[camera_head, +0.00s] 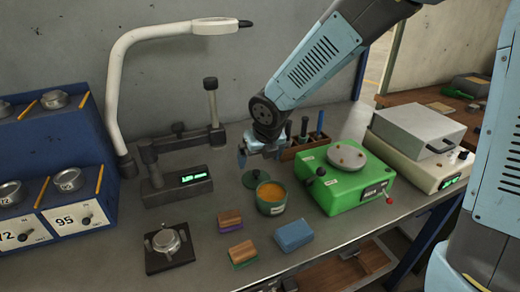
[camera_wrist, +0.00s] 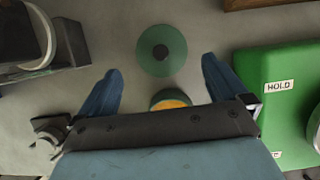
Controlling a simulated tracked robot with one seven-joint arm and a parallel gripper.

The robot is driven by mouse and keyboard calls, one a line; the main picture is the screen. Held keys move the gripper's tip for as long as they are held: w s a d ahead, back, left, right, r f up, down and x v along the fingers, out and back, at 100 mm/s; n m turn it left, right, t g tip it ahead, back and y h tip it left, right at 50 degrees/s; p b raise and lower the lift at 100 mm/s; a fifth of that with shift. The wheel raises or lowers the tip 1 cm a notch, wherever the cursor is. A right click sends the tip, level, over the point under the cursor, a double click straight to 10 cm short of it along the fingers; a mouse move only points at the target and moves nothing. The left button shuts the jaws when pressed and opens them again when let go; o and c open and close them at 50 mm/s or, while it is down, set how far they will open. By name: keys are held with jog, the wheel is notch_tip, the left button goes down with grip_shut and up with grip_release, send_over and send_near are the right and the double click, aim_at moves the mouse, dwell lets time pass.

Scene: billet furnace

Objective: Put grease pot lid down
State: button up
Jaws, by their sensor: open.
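The grease pot lid (camera_head: 255,179) is a green disc with a dark knob, lying on the bench just behind the open grease pot (camera_head: 271,198), which shows orange grease inside. In the wrist view the lid (camera_wrist: 161,51) lies flat beyond my fingertips, with the knob up. The pot (camera_wrist: 170,99) shows partly there, its near side hidden by my gripper body. My gripper (camera_head: 260,152) is above the lid in the head view. Its two blue fingers (camera_wrist: 160,75) are spread wide with nothing between them, apart from the lid.
A green machine (camera_head: 347,180) marked HOLD stands close right of the pot. A blue block (camera_head: 294,235) and brown-topped brushes or blocks (camera_head: 230,221) lie in front. A dark gauge stand (camera_head: 178,185) is at left, and a tool rack (camera_head: 305,143) behind.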

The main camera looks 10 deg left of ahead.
jog(key=shift+v, duration=1.8)
jog(key=shift+d, duration=0.1)
jog(key=s+d+r+m+h, duration=0.1)
jog(key=d+r+m, duration=0.2)
jog(key=d+m, duration=0.35)
jog(key=d+r+m+t+h, duration=0.1)
jog(key=d+r+m, duration=0.3)
jog(key=d+m, duration=0.25)
jog(key=s+d+r+m, duration=0.1)
jog(key=d+r+m, duration=0.2)
jog(key=d+m, duration=0.3)
jog(key=s+d+r+m, duration=0.2)
jog(key=s+d+m, duration=0.4)
jog(key=m, duration=0.5)
jog(key=s+d+r+m, duration=0.3)
jog(key=s+d+m, duration=0.3)
jog(key=m, duration=0.6)
jog(key=shift+s+d+t, duration=0.2)
jog(key=shift+d+t, duration=0.2)
jog(key=shift+d, duration=0.15)
